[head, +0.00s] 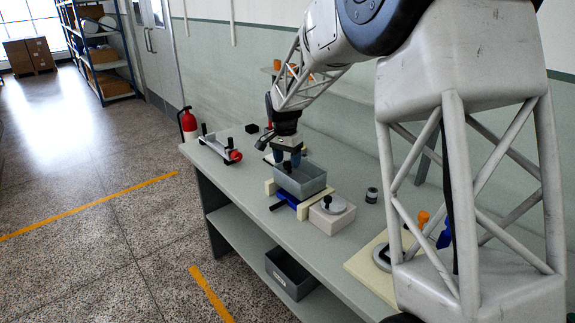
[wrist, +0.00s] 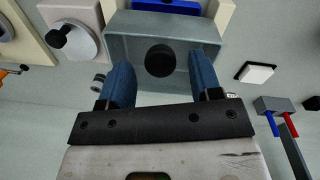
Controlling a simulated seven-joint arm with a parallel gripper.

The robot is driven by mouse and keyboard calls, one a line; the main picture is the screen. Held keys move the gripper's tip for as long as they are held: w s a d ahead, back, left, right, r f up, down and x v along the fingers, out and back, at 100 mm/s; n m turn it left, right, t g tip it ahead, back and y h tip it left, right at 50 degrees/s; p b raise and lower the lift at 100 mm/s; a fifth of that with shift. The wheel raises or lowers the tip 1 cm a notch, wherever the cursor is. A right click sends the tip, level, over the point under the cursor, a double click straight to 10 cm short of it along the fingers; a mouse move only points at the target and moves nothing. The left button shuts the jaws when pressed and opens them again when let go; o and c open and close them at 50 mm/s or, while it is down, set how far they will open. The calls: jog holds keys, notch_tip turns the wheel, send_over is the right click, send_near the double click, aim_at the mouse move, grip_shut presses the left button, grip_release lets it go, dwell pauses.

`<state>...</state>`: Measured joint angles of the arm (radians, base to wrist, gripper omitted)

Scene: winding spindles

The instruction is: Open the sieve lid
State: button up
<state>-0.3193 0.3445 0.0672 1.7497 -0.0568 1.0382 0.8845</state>
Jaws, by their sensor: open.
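My gripper (head: 287,158) is open, its two blue fingers pointing down over a grey rectangular box (head: 314,186). In the wrist view the gripper (wrist: 163,64) has its fingers apart on either side of a black round knob (wrist: 160,61), with a gap on both sides. The knob shows within the outline of the grey box (wrist: 190,27); I cannot tell whether it belongs to a lid there. A round grey disc with a black knob (head: 334,207) sits on a beige block (head: 327,222) in front of the box. No part is clearly marked as the sieve.
A blue part (head: 290,199) and beige bars (head: 304,210) lie beside the box. A small dark jar (head: 372,195) stands to the right. A rack with a red part (head: 235,156) is at the far end of the bench (head: 262,213). A grey bin (head: 290,275) is on the lower shelf.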

jog(key=shift+f, duration=1.05)
grip_shut()
